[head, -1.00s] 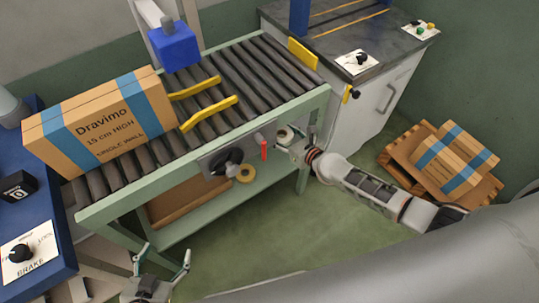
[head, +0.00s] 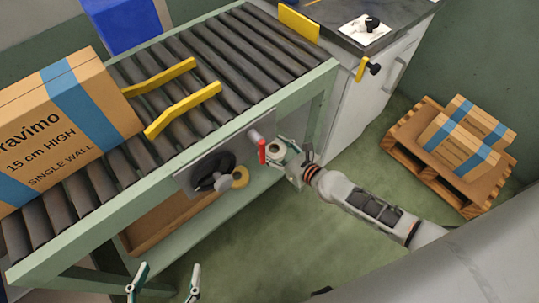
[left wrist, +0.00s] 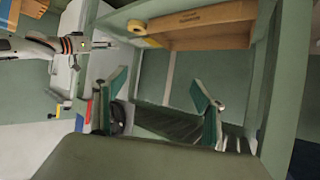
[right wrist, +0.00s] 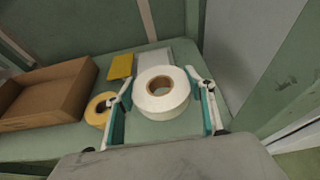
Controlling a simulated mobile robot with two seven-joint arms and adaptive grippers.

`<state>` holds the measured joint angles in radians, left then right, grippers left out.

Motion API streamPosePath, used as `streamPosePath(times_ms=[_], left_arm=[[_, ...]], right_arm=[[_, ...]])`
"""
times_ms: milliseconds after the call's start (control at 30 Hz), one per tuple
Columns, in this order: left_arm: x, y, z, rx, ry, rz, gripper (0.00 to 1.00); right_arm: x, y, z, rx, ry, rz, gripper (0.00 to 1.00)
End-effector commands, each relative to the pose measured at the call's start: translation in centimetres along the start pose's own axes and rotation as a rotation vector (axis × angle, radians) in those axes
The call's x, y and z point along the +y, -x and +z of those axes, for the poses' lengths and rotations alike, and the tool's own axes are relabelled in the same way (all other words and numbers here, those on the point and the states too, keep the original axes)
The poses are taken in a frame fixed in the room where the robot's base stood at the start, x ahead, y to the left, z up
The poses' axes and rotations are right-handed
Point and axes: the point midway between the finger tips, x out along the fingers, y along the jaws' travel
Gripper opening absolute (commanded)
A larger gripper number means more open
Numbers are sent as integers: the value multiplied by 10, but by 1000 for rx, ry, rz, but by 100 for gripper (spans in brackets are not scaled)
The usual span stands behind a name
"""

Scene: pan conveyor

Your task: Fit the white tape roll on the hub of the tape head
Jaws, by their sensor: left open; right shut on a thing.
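The white tape roll (right wrist: 162,92) is between the fingers of my right gripper (right wrist: 163,105), which is shut on it. In the head view the right gripper (head: 283,155) holds the roll (head: 274,149) just right of the red handle (head: 262,151). The tape head (head: 183,180) is a grey plate on the conveyor's front side, with a black round part (head: 210,170) and a grey knob-like hub (head: 224,182). The roll is apart from this hub, to its right. My left gripper (head: 165,270) is open and empty at the bottom; its open fingers also show in the left wrist view (left wrist: 160,95).
A yellow tape roll (right wrist: 99,108) and an open cardboard box (right wrist: 45,98) lie on the lower shelf. A large carton (head: 60,135) stands on the rollers beside yellow guides (head: 185,108). A pallet (head: 440,178) with cartons is at right.

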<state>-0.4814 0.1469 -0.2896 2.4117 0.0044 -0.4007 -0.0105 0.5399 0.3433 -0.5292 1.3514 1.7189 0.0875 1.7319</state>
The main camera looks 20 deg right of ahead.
Motion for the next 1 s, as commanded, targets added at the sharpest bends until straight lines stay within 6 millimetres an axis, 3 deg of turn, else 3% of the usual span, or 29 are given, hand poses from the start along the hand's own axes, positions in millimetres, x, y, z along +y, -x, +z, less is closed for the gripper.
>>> streamPosePath(times_ms=[33,333,467,600,733,1000], left_arm=[[6,-3,6,-4,26,10,70],[16,-6,-13,49,93,27,70],[22,-9,-14,61,146,39,70],[48,-11,-7,74,319,78,70],[58,-11,-10,91,406,93,70],[58,-11,-15,103,422,96,70]], right_arm=[[3,-1,-25,19,-8,3,31],[0,-10,-29,3,-2,0,31],[2,-13,-50,11,-6,2,31],[3,-18,-68,15,-6,2,31],[1,-22,-68,6,-3,0,31],[0,-24,-60,-4,1,-1,31]])
